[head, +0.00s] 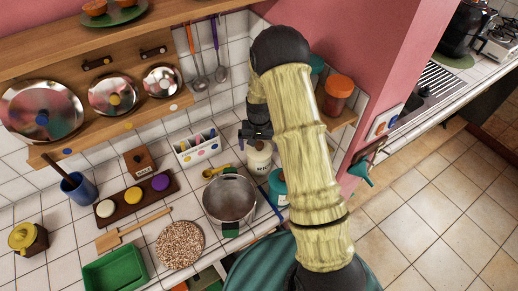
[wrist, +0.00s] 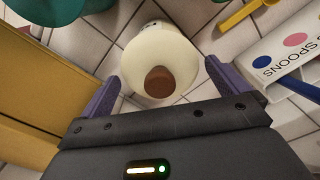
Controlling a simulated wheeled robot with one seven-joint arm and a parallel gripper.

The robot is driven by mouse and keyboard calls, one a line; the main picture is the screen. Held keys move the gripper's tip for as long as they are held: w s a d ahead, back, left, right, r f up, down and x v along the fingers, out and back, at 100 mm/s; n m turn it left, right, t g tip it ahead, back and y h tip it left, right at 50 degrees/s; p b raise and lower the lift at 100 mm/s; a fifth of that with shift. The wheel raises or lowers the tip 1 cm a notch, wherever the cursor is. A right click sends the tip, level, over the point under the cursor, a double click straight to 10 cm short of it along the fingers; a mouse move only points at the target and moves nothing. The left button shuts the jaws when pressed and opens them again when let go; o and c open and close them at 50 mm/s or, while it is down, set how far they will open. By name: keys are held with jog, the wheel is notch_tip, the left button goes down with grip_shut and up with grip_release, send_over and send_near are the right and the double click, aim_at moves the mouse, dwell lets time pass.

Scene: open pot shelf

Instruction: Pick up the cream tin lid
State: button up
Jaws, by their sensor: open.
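The cream tin (head: 259,163) stands on the white tiled counter, behind and right of the steel pot. Its cream lid (wrist: 145,52) fills the middle of the wrist view and has a round brown knob (wrist: 160,82). My gripper (head: 257,134) is above the tin in the head view and hides part of its top. In the wrist view my gripper (wrist: 161,72) is open, with one purple finger on each side of the lid and knob. Nothing is held. I cannot tell the exact height gap between the fingertips and the lid.
A white spoon box (head: 197,147) and a yellow spoon (head: 216,171) lie to the left. The steel pot (head: 230,198) is in front. A teal container (head: 278,188) stands close by on the right. The wooden shelf (head: 345,119) with jars is right of my arm.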

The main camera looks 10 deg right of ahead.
aim_at(259, 144)
jog(key=c, duration=0.7)
jog(key=shift+r, duration=0.1)
jog(key=shift+c, duration=0.3)
notch_tip(259, 144, up, 10)
jog(key=b, duration=0.3)
